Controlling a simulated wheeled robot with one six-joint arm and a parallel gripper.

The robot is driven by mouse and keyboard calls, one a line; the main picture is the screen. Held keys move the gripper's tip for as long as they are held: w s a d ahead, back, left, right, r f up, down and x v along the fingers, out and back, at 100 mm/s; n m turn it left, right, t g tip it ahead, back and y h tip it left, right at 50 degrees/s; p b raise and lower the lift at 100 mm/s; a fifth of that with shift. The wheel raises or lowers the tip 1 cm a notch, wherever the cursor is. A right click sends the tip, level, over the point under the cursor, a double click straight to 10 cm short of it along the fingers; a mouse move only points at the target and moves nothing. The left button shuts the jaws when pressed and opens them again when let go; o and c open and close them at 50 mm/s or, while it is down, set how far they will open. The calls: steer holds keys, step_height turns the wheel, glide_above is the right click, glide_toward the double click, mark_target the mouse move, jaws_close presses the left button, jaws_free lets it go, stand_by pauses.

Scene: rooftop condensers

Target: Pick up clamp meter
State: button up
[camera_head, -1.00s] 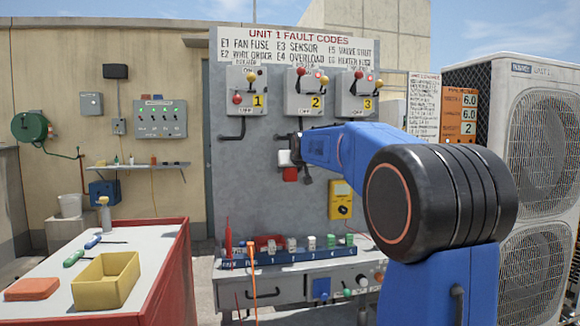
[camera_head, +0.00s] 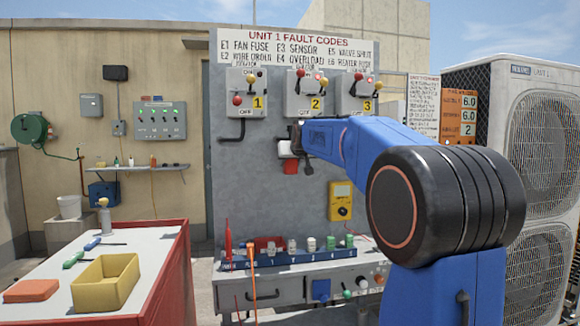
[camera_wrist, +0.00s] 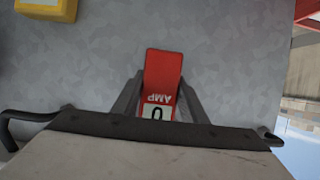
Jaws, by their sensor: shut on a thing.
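The clamp meter (camera_wrist: 163,72) is red with a pale "0" display and the word AMP, upside down in the wrist view. My gripper (camera_wrist: 158,98) is shut on it, one dark finger along each side. In the head view the red meter (camera_head: 291,167) hangs below my gripper (camera_head: 291,155) in front of the grey panel. Part of the meter is hidden behind the gripper body in the wrist view.
A yellow meter (camera_head: 341,201) is on the grey panel (camera_head: 262,185), right of and below my gripper. Lever switch boxes (camera_head: 304,95) are above. A blue rack (camera_head: 290,258) with fuses is on the bench below. The yellow bin (camera_head: 105,283) stands on the left cart.

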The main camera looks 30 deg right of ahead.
steer(key=s+a, duration=0.2)
steer(key=s, duration=0.6)
steer(key=s+a, duration=0.2)
steer(key=s, duration=0.6)
steer(key=shift+s+a, duration=0.15)
steer(key=shift+a, duration=0.2)
